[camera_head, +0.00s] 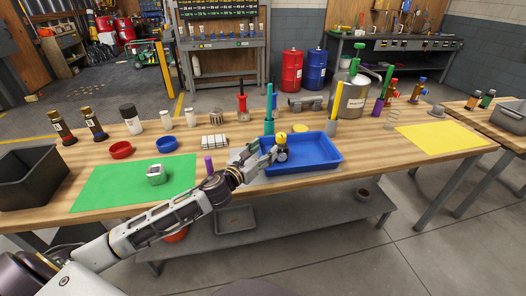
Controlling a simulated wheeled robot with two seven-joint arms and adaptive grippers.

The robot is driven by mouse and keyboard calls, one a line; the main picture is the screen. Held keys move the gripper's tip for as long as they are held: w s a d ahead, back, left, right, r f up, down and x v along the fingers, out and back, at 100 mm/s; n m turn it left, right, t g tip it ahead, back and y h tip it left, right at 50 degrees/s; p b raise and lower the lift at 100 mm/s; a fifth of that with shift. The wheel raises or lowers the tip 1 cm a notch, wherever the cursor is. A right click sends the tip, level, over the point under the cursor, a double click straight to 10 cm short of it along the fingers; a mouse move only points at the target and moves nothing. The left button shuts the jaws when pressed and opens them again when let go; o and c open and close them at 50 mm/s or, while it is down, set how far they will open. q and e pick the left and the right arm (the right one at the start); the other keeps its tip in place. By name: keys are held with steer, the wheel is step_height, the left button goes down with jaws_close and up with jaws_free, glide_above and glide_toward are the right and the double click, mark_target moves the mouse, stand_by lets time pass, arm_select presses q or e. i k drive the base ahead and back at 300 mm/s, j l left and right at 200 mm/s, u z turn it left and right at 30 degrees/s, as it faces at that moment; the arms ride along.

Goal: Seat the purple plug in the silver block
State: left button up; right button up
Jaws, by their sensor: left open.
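The purple plug (208,164) stands upright near the table's front edge, just right of the green mat. The silver block (156,175) sits on the green mat (110,188), left of the plug; its top shows small openings. My left gripper (273,153) is open at the left side of the blue tray, to the right of the plug and apart from it. A small dark bottle with a yellow cap (281,139) stands right by its fingers; I cannot tell whether they touch. My right gripper is out of view.
The blue tray (325,151) lies right of the plug. Red (120,150) and blue rings (166,144), bottles and a pale slatted block (214,142) stand behind. A dark bin (28,178) is at left. The green mat is mostly clear, as is the yellow mat (440,138).

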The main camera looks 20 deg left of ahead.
mark_target(157, 174)
steer(key=u, duration=1.25)
